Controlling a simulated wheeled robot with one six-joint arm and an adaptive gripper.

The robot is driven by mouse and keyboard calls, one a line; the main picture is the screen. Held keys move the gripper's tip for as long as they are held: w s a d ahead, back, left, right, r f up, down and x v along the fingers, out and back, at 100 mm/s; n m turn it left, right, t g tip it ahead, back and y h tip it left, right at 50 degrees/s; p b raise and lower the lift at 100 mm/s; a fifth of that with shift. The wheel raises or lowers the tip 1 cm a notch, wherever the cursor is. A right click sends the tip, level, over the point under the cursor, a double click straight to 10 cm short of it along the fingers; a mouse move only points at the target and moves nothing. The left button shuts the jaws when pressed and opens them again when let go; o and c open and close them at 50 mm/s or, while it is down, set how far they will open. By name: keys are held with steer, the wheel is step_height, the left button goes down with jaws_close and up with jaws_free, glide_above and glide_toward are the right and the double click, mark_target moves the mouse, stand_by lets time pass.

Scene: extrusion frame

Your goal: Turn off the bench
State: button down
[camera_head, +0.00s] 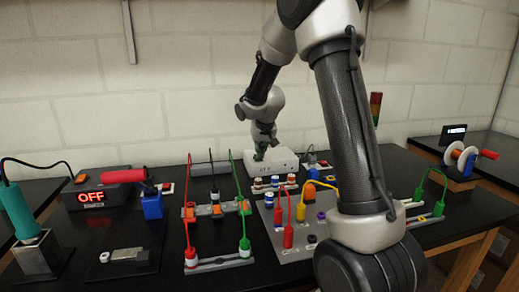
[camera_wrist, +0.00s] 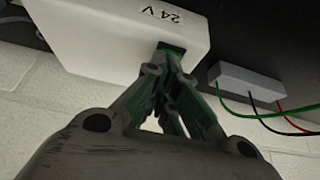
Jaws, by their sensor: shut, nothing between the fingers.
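A white box (camera_head: 284,164), marked "24 V" in the wrist view (camera_wrist: 120,32), stands at the back of the bench against the wall. A small dark rectangular part (camera_wrist: 181,48) is set in its edge in the wrist view; I cannot tell its state. My gripper (camera_wrist: 168,66) is shut and empty, its green-lined fingertips at or very near this dark part. Whether they touch it is unclear, as the fingers partly hide it. In the head view my gripper (camera_head: 260,154) is at the box's left part. A black unit (camera_head: 98,197) at the left shows "OFF" in red.
A grey terminal block (camera_wrist: 244,82) with green, black and red wires is right of the box in the wrist view. Red, black and green leads (camera_head: 189,215) rise in front. A panel (camera_head: 296,245) with several plugs and a wire spool (camera_head: 461,157) are to the right.

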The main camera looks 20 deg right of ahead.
steer(key=shift+w, duration=0.1)
steer(key=shift+w+d+r, duration=0.1)
steer(key=shift+w+d, duration=0.05)
steer(key=shift+w, duration=0.55)
steer(key=shift+r, duration=0.2)
step_height(320, 180, up, 4)
steer(key=shift+r, duration=0.1)
steer(key=s+a+r, duration=0.1)
steer(key=s+r, duration=0.5)
steer(key=s, duration=0.1)
steer(key=shift+a+r, duration=0.2)
steer(key=shift+r, duration=0.05)
